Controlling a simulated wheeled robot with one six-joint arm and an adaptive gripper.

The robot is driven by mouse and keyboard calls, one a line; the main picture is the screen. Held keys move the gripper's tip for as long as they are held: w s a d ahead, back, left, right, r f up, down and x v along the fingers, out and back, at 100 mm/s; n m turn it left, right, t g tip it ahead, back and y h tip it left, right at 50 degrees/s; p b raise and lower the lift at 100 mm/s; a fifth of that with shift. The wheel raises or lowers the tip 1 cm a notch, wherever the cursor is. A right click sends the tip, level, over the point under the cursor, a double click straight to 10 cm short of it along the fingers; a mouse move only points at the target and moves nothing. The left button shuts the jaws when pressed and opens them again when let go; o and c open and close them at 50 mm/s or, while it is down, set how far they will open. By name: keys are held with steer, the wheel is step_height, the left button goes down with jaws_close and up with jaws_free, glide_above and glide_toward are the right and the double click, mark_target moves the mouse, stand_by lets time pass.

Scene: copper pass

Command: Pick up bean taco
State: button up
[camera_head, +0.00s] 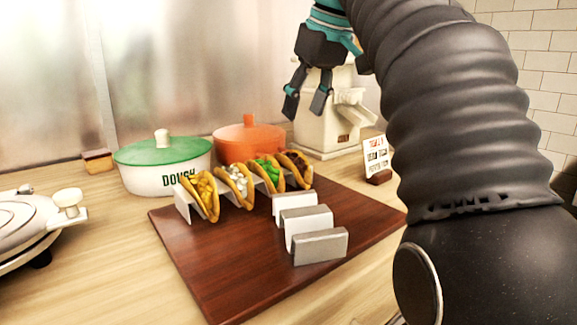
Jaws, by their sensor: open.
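Several tacos stand in a row in a metal holder (184,206) on a dark red-brown board. The taco at the right end has a dark brown filling and looks like the bean taco (298,170). The others hold green filling (268,174), white filling (239,185) and yellow filling (203,195). My gripper (304,104) is open and empty, fingers pointing down. In the picture it is above the right end of the row, in front of the cream machine; its distance from the taco is hard to tell.
An empty metal holder (320,247) stands on the board (215,270). Behind the tacos are a green-lidded pot (160,160) marked DOUGH and an orange pot (249,140). A cream machine (330,110) and a small sign (376,156) stand behind right. A round appliance (25,225) is at left.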

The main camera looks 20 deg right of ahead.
mark_target(289, 152)
steer(key=shift+b+x, duration=1.25)
steer(key=shift+x, duration=3.1)
steer(key=shift+s+a, duration=0.15)
steer(key=c, duration=0.9)
